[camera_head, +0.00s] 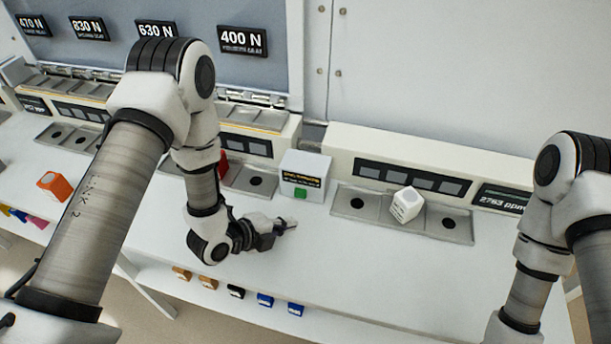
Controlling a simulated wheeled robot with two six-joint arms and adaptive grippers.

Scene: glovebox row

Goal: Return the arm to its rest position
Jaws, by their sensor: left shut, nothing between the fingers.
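My left arm (120,190) comes in from the left and bends down over the white bench. Its gripper (290,224) is shut and empty, pointing right, low over the bench in front of a white box with a green patch (305,172). I cannot tell whether it touches the bench. My right arm (562,230) stands at the right edge, and its gripper is outside the picture.
A white cube (406,204) sits tilted on the right metal tray (349,209). An orange block (55,185) is on the bench at left. A red object (222,163) is partly hidden behind my left arm. Several coloured blocks line the front edge. Bench right of the gripper is clear.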

